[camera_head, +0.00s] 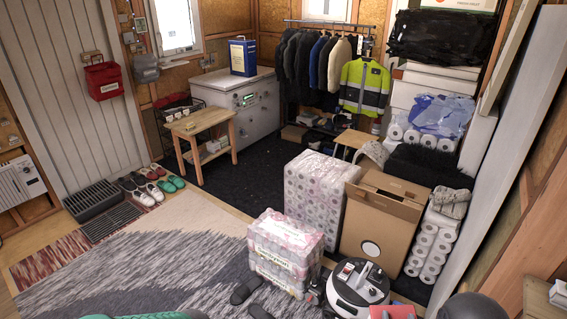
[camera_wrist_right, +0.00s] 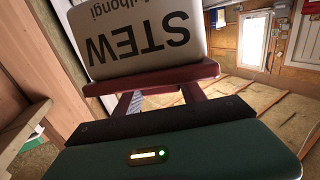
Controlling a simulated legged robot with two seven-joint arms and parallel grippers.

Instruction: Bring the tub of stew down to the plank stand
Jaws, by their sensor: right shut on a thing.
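The tub of stew (camera_wrist_right: 150,38) fills the upper middle of the right wrist view, pale, with the word STEW upside down. My right gripper (camera_wrist_right: 150,84) is shut on it; its dark red finger parts lie across the tub's near edge. The tub is not clearly visible in the head view. A low wooden stand with a plank top (camera_head: 205,120) is at the left back in the head view, with small items on top and on its lower shelf. Whether it is the plank stand is not certain. My left gripper's jaws do not show.
A wrapped bottle pack (camera_head: 285,250), toilet-roll packs (camera_head: 318,195), a cardboard box (camera_head: 383,215) and a round robot vacuum (camera_head: 357,290) crowd the centre right floor. Shoes (camera_head: 150,185) line the rug's far edge. The rug (camera_head: 150,260) is mostly clear at left.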

